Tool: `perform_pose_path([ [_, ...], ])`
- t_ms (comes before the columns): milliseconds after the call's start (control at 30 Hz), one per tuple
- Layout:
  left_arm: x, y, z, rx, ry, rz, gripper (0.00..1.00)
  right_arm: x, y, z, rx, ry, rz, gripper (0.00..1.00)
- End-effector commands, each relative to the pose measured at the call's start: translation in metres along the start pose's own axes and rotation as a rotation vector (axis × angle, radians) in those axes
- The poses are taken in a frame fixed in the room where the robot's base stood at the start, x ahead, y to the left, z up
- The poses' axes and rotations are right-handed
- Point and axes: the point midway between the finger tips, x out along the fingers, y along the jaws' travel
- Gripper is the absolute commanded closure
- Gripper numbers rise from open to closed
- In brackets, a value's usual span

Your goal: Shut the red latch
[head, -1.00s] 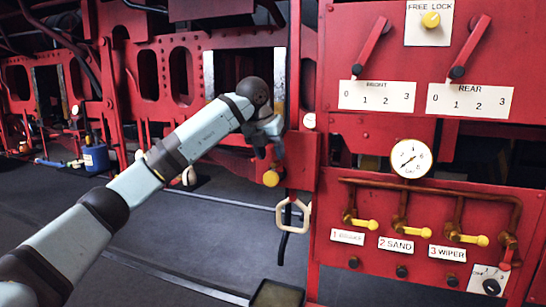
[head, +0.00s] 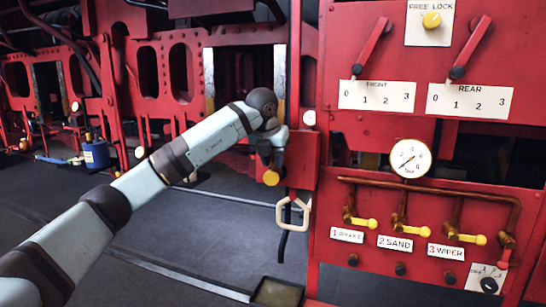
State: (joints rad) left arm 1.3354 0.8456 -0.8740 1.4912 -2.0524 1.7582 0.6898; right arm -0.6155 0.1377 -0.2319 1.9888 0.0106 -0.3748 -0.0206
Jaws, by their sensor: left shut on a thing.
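My left gripper (head: 270,160) hangs below my wrist at the left edge of the red panel. It is shut on what looks like the red latch (head: 280,170), just above a round yellow knob (head: 271,178). The fingers and wrist hide most of the latch, so I cannot tell how far it is turned. A red plate (head: 303,160) stands just right of the fingers. My right gripper is not in view.
A cream ring handle (head: 292,214) hangs just below the gripper. To the right, the red panel carries levers, a pressure gauge (head: 410,158) and yellow-handled valves (head: 403,229). A tray (head: 277,293) lies on the floor. The floor at left is mostly clear.

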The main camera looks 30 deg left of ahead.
Motion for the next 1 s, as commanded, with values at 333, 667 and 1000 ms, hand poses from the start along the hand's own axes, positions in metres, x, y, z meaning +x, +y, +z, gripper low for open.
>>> perform_pose_path([
  [333, -0.001, 0.001, 0.000, 0.078, -0.003, 0.181, 0.96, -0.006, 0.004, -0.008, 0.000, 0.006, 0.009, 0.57],
  [667, -0.001, 0.002, 0.000, 0.076, -0.003, 0.179, 0.56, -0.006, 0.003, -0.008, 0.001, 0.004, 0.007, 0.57],
  [1000, -0.011, -0.001, 0.000, 0.076, -0.004, 0.178, 0.56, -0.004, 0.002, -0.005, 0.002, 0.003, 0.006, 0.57],
])
